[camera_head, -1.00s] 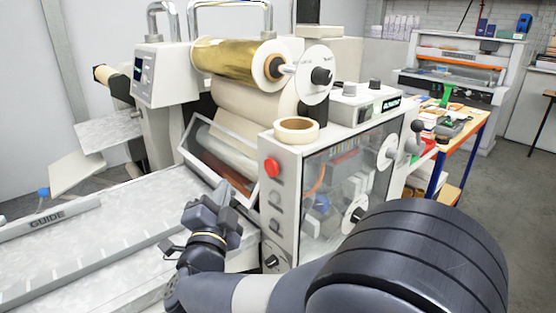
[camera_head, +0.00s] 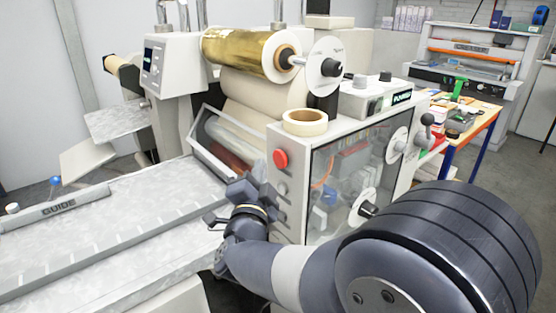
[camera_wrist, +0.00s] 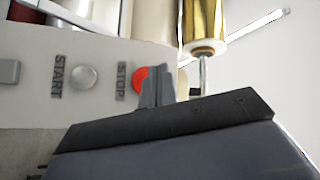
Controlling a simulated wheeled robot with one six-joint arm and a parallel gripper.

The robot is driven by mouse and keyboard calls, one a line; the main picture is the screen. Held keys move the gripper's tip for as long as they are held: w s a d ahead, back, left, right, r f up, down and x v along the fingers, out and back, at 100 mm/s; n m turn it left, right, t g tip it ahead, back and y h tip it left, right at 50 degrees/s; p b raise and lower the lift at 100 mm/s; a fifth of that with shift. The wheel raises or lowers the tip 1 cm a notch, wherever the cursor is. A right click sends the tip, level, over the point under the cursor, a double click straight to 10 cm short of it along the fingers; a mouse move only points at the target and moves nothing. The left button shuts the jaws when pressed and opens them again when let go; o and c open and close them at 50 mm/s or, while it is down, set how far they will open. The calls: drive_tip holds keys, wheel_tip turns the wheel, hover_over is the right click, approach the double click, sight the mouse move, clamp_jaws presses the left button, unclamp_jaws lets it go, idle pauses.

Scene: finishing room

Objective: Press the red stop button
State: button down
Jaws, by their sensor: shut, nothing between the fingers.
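The red stop button (camera_head: 280,159) sits at the top of the white front panel of the foil machine (camera_head: 290,205). In the wrist view the red button (camera_wrist: 139,80) is beside the word STOP, partly hidden behind my gripper's fingers. My gripper (camera_head: 245,187) is just left of and below the button in the head view. In the wrist view my gripper (camera_wrist: 155,82) is shut and empty, its fingers overlapping the right side of the button. I cannot tell whether they touch it.
A grey START button (camera_wrist: 84,77) is left of the stop button in the wrist view. A tape roll (camera_head: 305,122) lies on the machine top. A gold foil roll (camera_head: 245,52) is above. The feed table (camera_head: 100,240) is bare at left.

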sight(274, 155)
drive_tip(key=shift+w+d, duration=0.45)
drive_tip(key=shift+d, duration=0.3)
drive_tip(key=shift+f+b, duration=0.1)
drive_tip(key=shift+b, duration=0.25)
idle(1.2)
drive_tip(key=shift+w+d+b, duration=0.25)
drive_tip(key=shift+d+b, duration=0.05)
drive_tip(key=shift+d, duration=0.05)
drive_tip(key=shift+w+d+b, duration=0.2)
drive_tip(key=shift+d+b, duration=0.1)
drive_tip(key=shift+d, duration=0.05)
idle(0.7)
drive_tip(key=shift+a, duration=0.1)
drive_tip(key=shift+s+a, duration=0.45)
drive_tip(key=shift+a, duration=0.15)
drive_tip(key=shift+a, duration=0.1)
drive_tip(key=s+a, duration=0.1)
drive_tip(key=a, duration=0.1)
drive_tip(key=s+a, duration=0.1)
drive_tip(key=a, duration=0.1)
drive_tip(key=shift+s+b, duration=0.3)
drive_tip(key=shift+s, duration=0.1)
